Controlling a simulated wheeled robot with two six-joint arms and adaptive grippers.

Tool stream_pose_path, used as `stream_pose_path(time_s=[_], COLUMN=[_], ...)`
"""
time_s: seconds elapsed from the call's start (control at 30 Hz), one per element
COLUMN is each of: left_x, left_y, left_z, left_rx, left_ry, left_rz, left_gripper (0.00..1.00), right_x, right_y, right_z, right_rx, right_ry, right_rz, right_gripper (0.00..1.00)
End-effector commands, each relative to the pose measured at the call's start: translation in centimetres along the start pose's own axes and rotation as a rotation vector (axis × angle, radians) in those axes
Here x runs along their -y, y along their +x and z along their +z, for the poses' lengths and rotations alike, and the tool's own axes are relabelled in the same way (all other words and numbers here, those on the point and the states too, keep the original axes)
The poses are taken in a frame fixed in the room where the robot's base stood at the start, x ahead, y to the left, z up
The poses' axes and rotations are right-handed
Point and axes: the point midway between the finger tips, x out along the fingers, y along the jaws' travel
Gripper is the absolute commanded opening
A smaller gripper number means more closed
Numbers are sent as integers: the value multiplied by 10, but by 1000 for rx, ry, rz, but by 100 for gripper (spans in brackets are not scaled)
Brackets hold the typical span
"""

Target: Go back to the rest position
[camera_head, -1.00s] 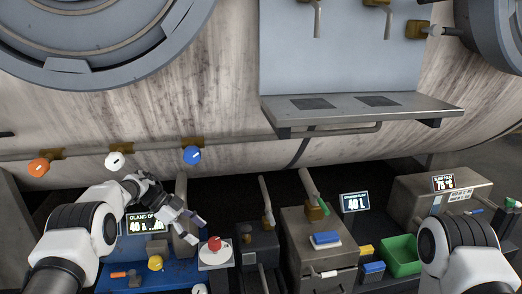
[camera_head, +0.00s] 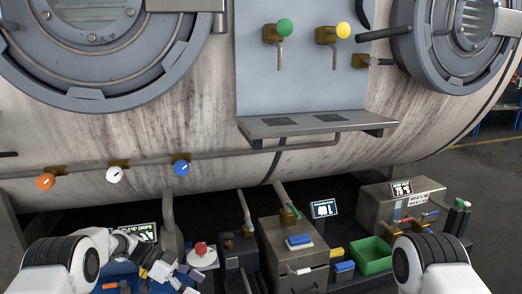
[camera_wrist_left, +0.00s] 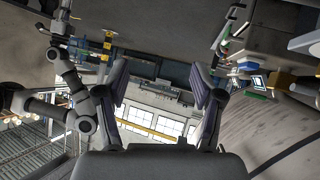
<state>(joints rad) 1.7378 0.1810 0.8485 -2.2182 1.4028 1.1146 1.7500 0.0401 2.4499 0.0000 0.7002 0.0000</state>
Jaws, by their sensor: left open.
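My left gripper (camera_head: 157,265) is at the lower left of the head view, above the blue panel and left of the red button. In the left wrist view its two fingers (camera_wrist_left: 160,88) stand wide apart with nothing between them. My right arm (camera_head: 432,265) shows at the lower right of the head view; its gripper is out of the picture.
The dyeing vessel (camera_head: 200,120) fills the back, with a metal shelf (camera_head: 315,124) jutting out. Orange (camera_head: 46,181), white (camera_head: 114,174) and blue (camera_head: 182,168) knobs sit on the pipe. A red button (camera_head: 201,248), a grey box (camera_head: 290,250) and a green tray (camera_head: 372,256) stand below.

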Motion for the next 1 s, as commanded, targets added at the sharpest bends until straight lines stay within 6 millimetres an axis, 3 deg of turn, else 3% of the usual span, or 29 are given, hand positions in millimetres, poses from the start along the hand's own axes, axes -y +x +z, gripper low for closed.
stream_pose_path(time_s=[0.2, 0.33, 0.43, 0.5, 0.6, 0.7, 0.9, 1.0], left_x=[-31, -52, -80, -111, -171, -229, -328, -365], left_y=[58, 93, 118, 127, 127, 116, 85, 67], left_z=[-8, 1, 34, 74, 135, 177, 223, 239], left_rx=[-229, -365, -402, -345, -169, 20, 365, 550], left_ry=[-220, -438, -688, -875, -1098, -1237, -1395, -1412], left_rz=[-27, -139, -318, -474, -671, -793, -915, -942], left_gripper=[67, 67, 67, 67, 67, 67, 67, 67], right_x=[0, 0, 0, 0, 0, 0, 0, 0], right_y=[-8, -13, -17, -19, -20, -20, -20, -20], right_z=[0, 0, 0, 0, 0, 0, 0, 0], right_rx=[0, 0, 0, 0, 0, 0, 0, 0], right_ry=[0, 0, 0, 0, 0, 0, 0, 0], right_rz=[0, 0, 0, 0, 0, 0, 0, 0], right_gripper=[0, 0, 0, 0, 0, 0, 0, 0])
